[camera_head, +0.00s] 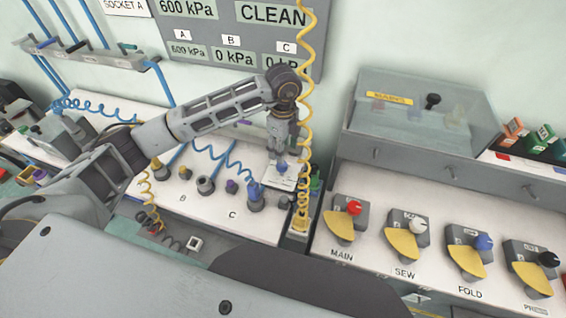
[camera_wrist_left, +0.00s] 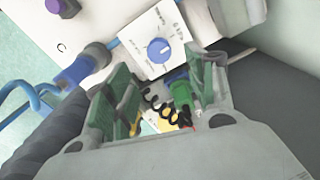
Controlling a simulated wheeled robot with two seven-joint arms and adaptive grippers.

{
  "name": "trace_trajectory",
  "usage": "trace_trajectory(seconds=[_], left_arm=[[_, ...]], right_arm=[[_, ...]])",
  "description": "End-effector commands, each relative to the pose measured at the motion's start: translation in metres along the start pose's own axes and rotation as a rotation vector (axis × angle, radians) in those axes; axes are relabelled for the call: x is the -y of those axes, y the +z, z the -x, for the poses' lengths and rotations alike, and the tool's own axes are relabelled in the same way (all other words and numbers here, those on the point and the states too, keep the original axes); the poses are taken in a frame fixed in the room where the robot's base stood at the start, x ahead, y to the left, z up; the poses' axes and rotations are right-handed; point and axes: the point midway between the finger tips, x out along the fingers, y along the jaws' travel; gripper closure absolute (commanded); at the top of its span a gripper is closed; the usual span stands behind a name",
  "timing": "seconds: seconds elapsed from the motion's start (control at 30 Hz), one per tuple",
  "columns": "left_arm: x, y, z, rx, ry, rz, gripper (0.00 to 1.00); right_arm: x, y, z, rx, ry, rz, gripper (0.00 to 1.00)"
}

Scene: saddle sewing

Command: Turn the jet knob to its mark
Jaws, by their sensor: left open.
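A blue round knob (camera_head: 282,168) sits on a white dial plate (camera_head: 291,183) at the right end of the left bench; I take it for the jet knob. In the left wrist view the knob (camera_wrist_left: 160,50) shows from above, with dial ticks and small print on the plate (camera_wrist_left: 145,25). The mark it points to is too small to tell. My left gripper (camera_head: 282,152) is over the knob, pointing down. In the left wrist view its green-padded fingers (camera_wrist_left: 163,78) are apart, with nothing between them; the knob lies just beyond the tips. My right gripper is out of view.
A yellow coiled hose (camera_head: 305,100) hangs close beside my left gripper. A blue hose fitting (camera_head: 256,198) stands left of the plate. To the right are several guarded switches, including MAIN (camera_head: 354,208), and a clear-lidded box (camera_head: 420,115). A grey gauge panel (camera_head: 240,35) hangs behind.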

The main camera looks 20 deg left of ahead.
Motion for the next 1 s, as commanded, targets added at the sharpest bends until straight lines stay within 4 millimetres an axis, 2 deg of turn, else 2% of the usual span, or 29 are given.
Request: trace_trajectory(seconds=[0.5,0.7,1.0], left_arm=[[0.0,0.0,-0.066,-0.001,0.002,0.001,0.44],[0.0,0.0,-0.079,-0.001,0.001,0.001,0.44],[0.0,0.0,-0.083,0.0,0.001,0.0,0.44]], right_arm=[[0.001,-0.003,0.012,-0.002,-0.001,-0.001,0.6],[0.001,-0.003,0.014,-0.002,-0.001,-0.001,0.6],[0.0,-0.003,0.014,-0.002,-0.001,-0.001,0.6]])
